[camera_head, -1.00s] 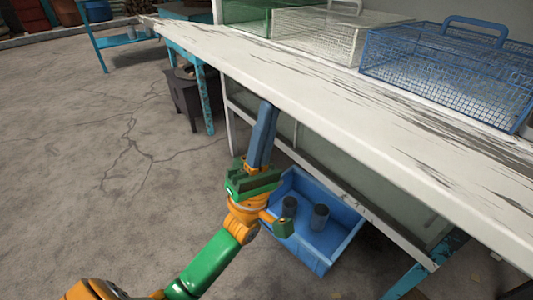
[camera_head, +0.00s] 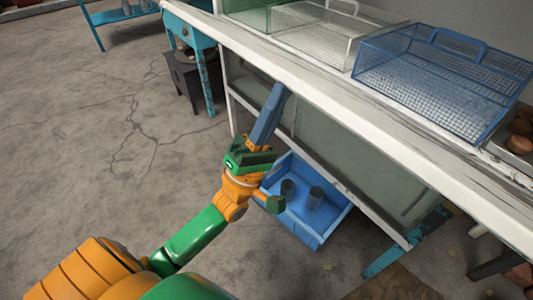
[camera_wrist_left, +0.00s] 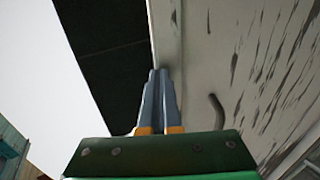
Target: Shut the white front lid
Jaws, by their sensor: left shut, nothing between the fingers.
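The white front lid (camera_head: 400,132) is a long panel with worn, streaked paint. In the head view it runs along the front of the stand as a narrow slanting band, tilted. My left gripper (camera_head: 279,92) is shut and empty, its blue-grey fingers pointing up at the lid's front edge from the front side. In the left wrist view the closed fingertips (camera_wrist_left: 158,74) lie close against the lid's scratched face (camera_wrist_left: 255,45); actual contact is hard to tell. A dark curved handle-like piece (camera_wrist_left: 216,112) shows on that face. My right gripper is out of view.
A blue wire basket (camera_head: 440,75) and a white one (camera_head: 310,35) stand behind the lid. A blue bin (camera_head: 318,238) with dark cans sits below, close to my left wrist. A teal table (camera_head: 190,30) stands at the back left. The floor at left is clear.

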